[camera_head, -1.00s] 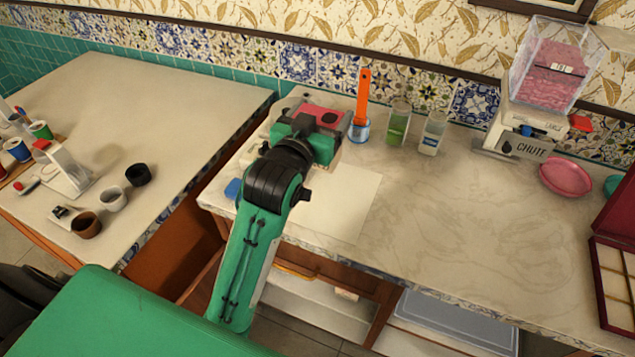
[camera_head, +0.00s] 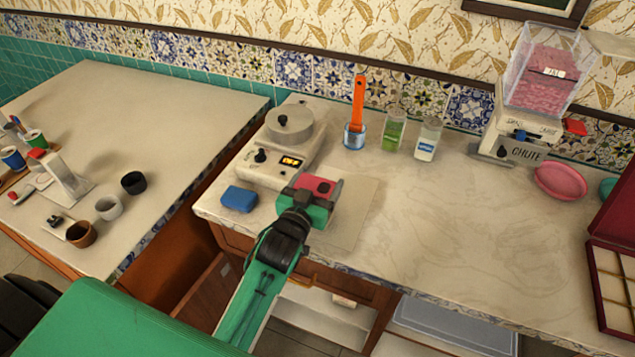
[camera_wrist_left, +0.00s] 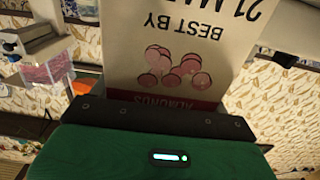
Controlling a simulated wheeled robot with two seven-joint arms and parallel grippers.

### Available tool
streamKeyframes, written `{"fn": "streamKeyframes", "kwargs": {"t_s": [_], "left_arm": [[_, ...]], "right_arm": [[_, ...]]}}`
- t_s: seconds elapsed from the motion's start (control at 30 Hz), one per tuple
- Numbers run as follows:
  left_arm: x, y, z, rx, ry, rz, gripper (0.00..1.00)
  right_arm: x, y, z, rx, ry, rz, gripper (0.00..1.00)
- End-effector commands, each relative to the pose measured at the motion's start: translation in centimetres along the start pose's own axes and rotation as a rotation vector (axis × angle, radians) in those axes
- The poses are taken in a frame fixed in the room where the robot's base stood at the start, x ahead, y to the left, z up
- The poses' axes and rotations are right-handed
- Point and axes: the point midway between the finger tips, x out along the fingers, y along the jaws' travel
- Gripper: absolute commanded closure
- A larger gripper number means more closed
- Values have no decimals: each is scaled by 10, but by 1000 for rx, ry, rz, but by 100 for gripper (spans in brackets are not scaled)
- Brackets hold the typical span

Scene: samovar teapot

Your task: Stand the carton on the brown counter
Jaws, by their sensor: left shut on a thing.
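My left gripper (camera_head: 318,190) is shut on the carton, above the front left part of the marble-topped counter (camera_head: 450,240). In the left wrist view, the pale carton (camera_wrist_left: 195,35) fills the top middle. It bears a "BEST BY" date, pink round almond pictures and a dark red "ALMONDS" band against the gripper (camera_wrist_left: 165,115). The print is upside down in that view. In the head view the arm and gripper mostly hide the carton, and I cannot tell its tilt or clearance. A second counter (camera_head: 150,110), with a beige top and brown wooden side, stands at the left.
Several cups occupy the left counter's front.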

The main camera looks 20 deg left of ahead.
Motion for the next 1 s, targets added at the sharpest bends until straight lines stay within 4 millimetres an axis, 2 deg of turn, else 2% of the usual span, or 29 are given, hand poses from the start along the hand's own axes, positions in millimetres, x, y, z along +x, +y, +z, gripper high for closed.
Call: {"fn": "streamKeyframes", "kwargs": {"t_s": [0.33,0.37,0.47,0.8,1.0], "left_arm": [[0,0,3,0,2,0,54],[0,0,3,0,1,0,19],[0,0,2,0,1,0,1],[0,0,-2,0,2,0,1],[-23,0,2,-1,-1,0,1]], "right_arm": [[2,11,5,-3,-8,11,64],[1,11,4,-3,-8,12,64],[0,11,2,-3,-5,12,64],[-2,5,-3,0,4,5,64],[4,-3,-1,4,-4,-3,64]]}}
